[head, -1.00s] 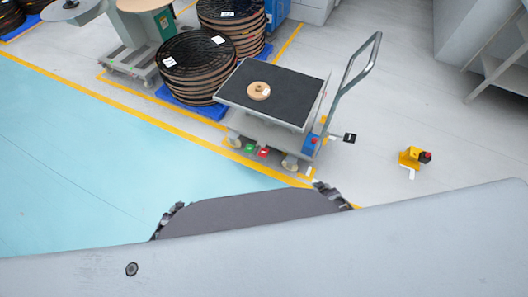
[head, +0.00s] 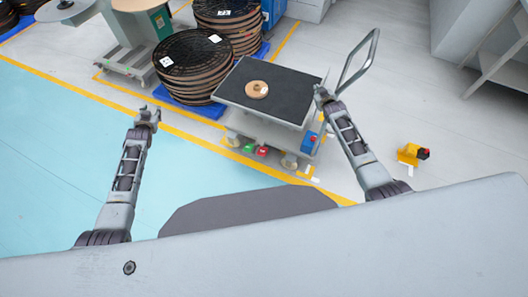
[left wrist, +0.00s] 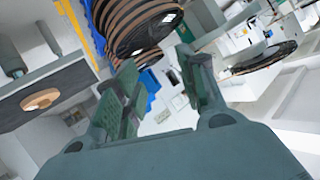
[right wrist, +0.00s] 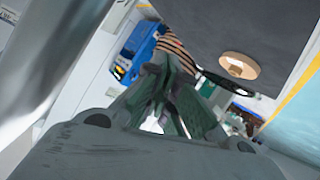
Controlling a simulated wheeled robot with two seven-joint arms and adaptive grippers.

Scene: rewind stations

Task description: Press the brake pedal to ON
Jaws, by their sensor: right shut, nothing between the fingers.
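The lift cart (head: 230,92) stands on the grey floor with its push handle (head: 366,66) on the right. At its lower front edge are a green pedal (head: 249,148) and a red pedal (head: 263,151), side by side; I cannot read which is the brake or its position. My left gripper (head: 148,115) is open and empty, left of the cart over the yellow line; its fingers show apart in the left wrist view (left wrist: 160,92). My right gripper (head: 321,93) is shut and empty beside the cart's right edge, near the handle; it also shows in the right wrist view (right wrist: 168,78).
A tan roll (head: 257,89) lies on the cart's black top. Stacked black reels (head: 188,85) stand close behind the cart on the left. A yellow device (head: 408,154) with a red and black end sits on the floor at right. The turquoise floor in front is clear.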

